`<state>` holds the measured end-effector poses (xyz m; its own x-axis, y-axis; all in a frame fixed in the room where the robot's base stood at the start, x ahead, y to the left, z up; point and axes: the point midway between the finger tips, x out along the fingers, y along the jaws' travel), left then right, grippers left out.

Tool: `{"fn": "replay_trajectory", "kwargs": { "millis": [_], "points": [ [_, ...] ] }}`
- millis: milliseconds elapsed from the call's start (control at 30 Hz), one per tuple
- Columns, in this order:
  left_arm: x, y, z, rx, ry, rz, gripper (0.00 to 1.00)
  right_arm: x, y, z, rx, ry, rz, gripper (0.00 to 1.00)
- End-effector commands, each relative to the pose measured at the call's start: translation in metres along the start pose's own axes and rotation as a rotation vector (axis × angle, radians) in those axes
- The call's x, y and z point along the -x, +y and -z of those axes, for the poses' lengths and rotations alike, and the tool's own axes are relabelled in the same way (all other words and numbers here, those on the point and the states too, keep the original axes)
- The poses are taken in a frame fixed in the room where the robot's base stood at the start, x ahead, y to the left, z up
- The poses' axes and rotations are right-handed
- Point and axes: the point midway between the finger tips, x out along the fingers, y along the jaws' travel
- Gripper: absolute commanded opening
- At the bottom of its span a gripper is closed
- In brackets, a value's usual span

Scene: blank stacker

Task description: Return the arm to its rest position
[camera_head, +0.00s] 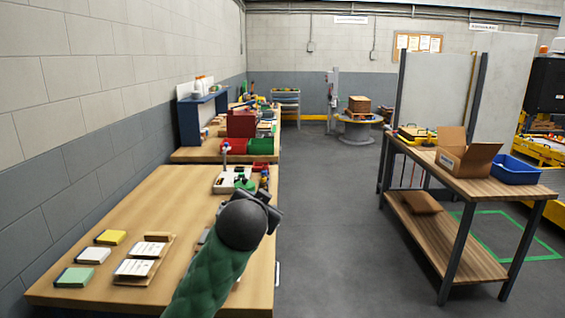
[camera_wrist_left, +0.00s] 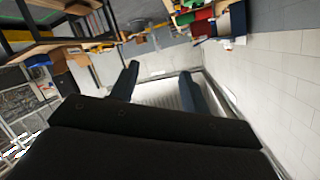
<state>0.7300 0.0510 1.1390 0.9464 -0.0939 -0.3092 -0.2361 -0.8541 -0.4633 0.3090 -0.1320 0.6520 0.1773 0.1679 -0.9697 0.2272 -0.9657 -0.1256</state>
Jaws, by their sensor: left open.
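My left arm (camera_head: 208,280), in a green sleeve, reaches up from the bottom of the head view over the right part of the wooden workbench. Its dark round wrist hides part of the left gripper (camera_head: 272,207), which points away from me. In the left wrist view the left gripper (camera_wrist_left: 158,80) shows two dark fingers spread apart. Nothing is seen held between them; a pale ribbed surface lies behind them. My right gripper is in neither view.
The workbench (camera_head: 130,210) holds yellow, white and green pads, cards on a wooden board, and a white tray (camera_head: 228,180). A second table (camera_head: 500,190) at right bears an open cardboard box (camera_head: 466,158) and a blue bin (camera_head: 515,170). Grey floor (camera_head: 330,220) between them is clear.

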Motion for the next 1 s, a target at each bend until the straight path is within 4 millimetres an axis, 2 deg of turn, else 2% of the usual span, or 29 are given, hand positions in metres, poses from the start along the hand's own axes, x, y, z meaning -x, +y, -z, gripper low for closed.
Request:
{"fn": "replay_trajectory", "kwargs": {
  "millis": [33,100,467,1000],
  "points": [
    [0.002,0.007,-0.019,0.022,-0.032,-0.028,0.46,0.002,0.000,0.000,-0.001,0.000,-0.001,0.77],
    [0.006,0.014,-0.041,0.049,-0.067,-0.061,0.46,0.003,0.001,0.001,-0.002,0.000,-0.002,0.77],
    [0.029,0.052,-0.147,0.182,-0.212,-0.194,0.46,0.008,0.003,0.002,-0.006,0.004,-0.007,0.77],
    [0.085,0.105,-0.308,0.343,-0.473,-0.276,0.46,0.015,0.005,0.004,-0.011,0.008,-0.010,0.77]
  ]
}}
